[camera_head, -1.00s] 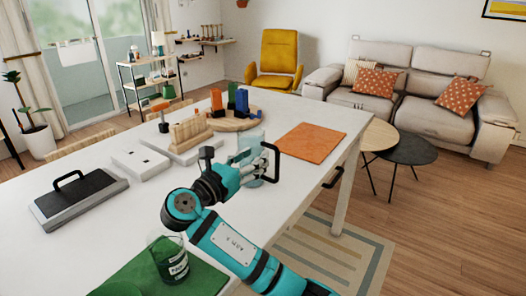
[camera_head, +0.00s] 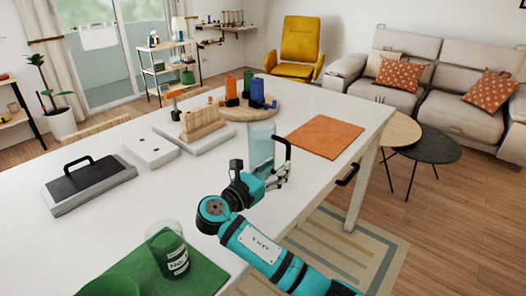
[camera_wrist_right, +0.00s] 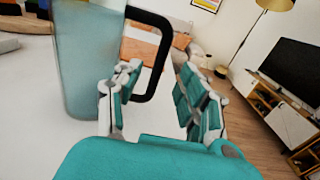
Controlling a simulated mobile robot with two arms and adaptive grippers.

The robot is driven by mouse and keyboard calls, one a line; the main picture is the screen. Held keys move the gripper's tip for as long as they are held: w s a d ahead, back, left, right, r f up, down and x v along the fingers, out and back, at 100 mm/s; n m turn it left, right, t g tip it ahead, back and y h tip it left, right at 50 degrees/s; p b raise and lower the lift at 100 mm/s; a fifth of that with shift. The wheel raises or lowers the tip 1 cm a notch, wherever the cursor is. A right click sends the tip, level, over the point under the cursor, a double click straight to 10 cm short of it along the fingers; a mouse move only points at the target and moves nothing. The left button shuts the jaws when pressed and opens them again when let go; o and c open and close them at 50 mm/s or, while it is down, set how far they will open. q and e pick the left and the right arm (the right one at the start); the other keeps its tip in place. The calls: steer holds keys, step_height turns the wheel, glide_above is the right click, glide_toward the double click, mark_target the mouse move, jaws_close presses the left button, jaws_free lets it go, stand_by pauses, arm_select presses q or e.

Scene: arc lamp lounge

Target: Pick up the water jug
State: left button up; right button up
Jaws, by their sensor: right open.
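The water jug (camera_head: 261,147) is a tall, pale-blue translucent vessel with a black loop handle (camera_head: 287,152). It stands upright on the white table (camera_head: 345,115), left of the orange mat. My right gripper (camera_head: 282,172) is open in front of the jug, by the lower part of its handle. In the right wrist view the jug (camera_wrist_right: 85,65) is at the left, and its handle (camera_wrist_right: 163,65) shows between the spread fingers of my right gripper (camera_wrist_right: 155,90). I cannot tell whether they touch. The gripper hides the jug's base in the head view. My left gripper is not in view.
An orange mat (camera_head: 325,137) lies right of the jug. A round wooden tray (camera_head: 232,112) with coloured pieces stands behind it. A wooden rack (camera_head: 199,123), a white block and a dark case (camera_head: 90,183) are left. A labelled glass (camera_head: 170,252) stands on green cloth at the front.

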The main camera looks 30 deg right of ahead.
mark_target(287, 159)
steer(key=x, duration=0.5)
steer(key=shift+a, duration=0.1)
steer(key=shift+c, duration=0.8)
jaws_close()
steer(key=shift+r, duration=0.2)
